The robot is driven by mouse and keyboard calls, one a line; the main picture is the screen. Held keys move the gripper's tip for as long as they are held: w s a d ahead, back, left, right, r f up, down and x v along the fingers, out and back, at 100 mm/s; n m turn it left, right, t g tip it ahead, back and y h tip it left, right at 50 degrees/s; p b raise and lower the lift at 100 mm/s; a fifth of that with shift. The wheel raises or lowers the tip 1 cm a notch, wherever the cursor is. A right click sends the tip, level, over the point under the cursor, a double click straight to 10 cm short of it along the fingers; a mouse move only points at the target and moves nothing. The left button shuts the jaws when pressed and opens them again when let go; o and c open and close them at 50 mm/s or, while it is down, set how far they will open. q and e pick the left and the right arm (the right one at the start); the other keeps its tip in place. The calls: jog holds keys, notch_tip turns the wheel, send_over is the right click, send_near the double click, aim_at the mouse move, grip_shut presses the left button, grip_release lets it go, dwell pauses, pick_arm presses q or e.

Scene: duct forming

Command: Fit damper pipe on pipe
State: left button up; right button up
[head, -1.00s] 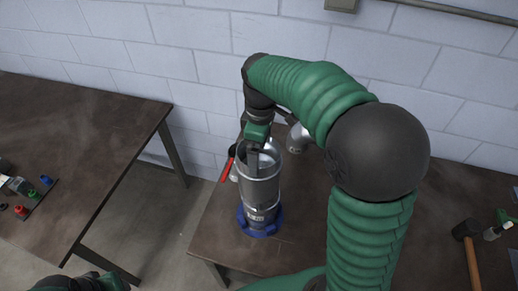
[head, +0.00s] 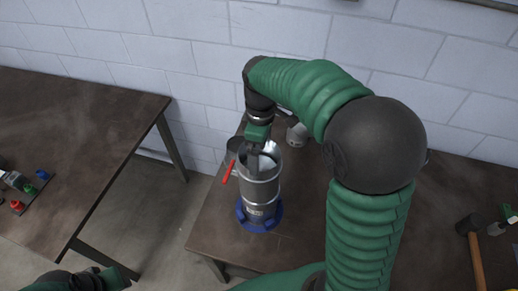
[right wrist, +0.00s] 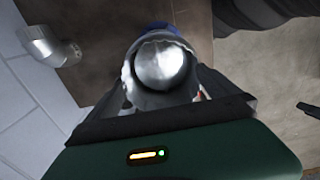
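The damper pipe (head: 262,180), a shiny metal tube with a red handle (head: 229,172), stands upright over the lower pipe (head: 262,209), whose base is a blue ring (head: 245,217) on the table. The two tubes look in line; how far they overlap I cannot tell. My right gripper (head: 254,160) is at the damper pipe's top rim, with a dark finger at its mouth, and appears shut on its wall. In the right wrist view the damper pipe (right wrist: 163,65) lies between the fingers. Only part of my left arm shows at the bottom left; its gripper is not visible.
Another metal pipe piece (head: 297,134) lies behind on the same table (head: 300,238). A hammer (head: 474,250) lies at the far right. A second table (head: 80,130) stands left across a gap, with small coloured parts (head: 30,188). A white block wall stands behind.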

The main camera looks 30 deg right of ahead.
jog(key=shift+s+d, duration=0.1)
jog(key=shift+d, duration=0.1)
jog(key=shift+r, duration=0.1)
notch_tip(320, 180, up, 16)
jog(key=shift+r+b, duration=0.25)
jog(key=shift+b, duration=0.15)
